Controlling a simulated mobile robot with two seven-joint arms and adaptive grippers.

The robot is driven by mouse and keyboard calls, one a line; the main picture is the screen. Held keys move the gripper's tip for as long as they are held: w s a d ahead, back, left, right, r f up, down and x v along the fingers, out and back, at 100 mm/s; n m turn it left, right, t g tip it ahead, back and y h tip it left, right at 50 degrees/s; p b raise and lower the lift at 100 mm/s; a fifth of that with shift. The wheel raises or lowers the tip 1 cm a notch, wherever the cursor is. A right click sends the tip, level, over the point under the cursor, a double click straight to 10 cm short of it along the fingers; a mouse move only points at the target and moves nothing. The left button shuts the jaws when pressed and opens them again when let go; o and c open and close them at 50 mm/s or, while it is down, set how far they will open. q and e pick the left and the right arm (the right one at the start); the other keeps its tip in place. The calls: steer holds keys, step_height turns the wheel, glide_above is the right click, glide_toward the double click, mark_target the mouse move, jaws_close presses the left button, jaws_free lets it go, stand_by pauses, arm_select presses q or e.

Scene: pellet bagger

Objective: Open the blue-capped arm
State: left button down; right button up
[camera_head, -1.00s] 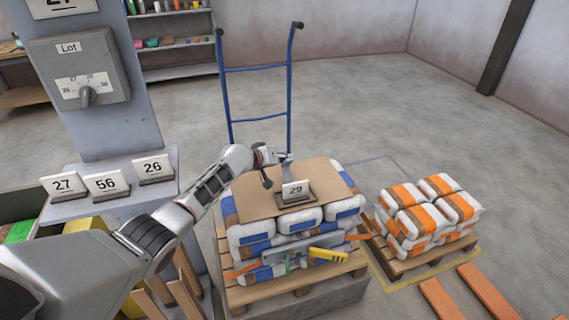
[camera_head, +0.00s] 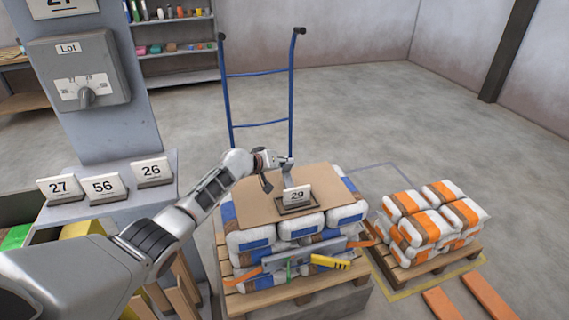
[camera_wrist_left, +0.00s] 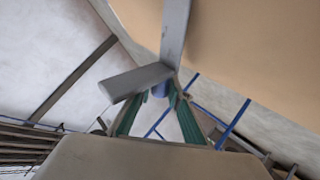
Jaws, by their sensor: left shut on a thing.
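My left gripper (camera_head: 268,170) reaches over the front pallet stack, behind the card marked 29. In the head view the grey arm (camera_head: 288,172) shows as a thin upright strip beside the gripper; the blue cap cannot be made out there. My right gripper is not in view.
The card marked 29 (camera_head: 297,196) stands on the cardboard sheet (camera_head: 250,208) atop blue-striped bags (camera_head: 250,240). A blue hand truck (camera_head: 226,90) stands behind. Orange-striped bags (camera_head: 418,228) are at right. A grey post with a Lot switch box (camera_head: 80,74) is at left.

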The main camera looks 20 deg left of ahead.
arm_select(q)
steer(key=c, duration=2.1)
jaws_free()
steer(key=shift+s+a+f, duration=0.1)
steer(key=shift+s+f, duration=0.05)
steer(key=shift+f, duration=0.3)
steer(key=shift+s+a+f, duration=0.1)
steer(key=shift+s+f, duration=0.05)
steer(key=shift+f, duration=0.3)
steer(key=shift+c, duration=0.2)
steer(key=shift+o, duration=1.2)
steer(key=shift+f, duration=0.15)
steer(key=shift+d, duration=0.15)
steer(key=shift+s+r, duration=0.15)
steer(key=shift+r, duration=0.1)
steer(key=w+r+v, duration=0.1)
steer(key=v, duration=1.1)
steer(key=shift+a, duration=0.3)
steer(key=shift+c, duration=0.4)
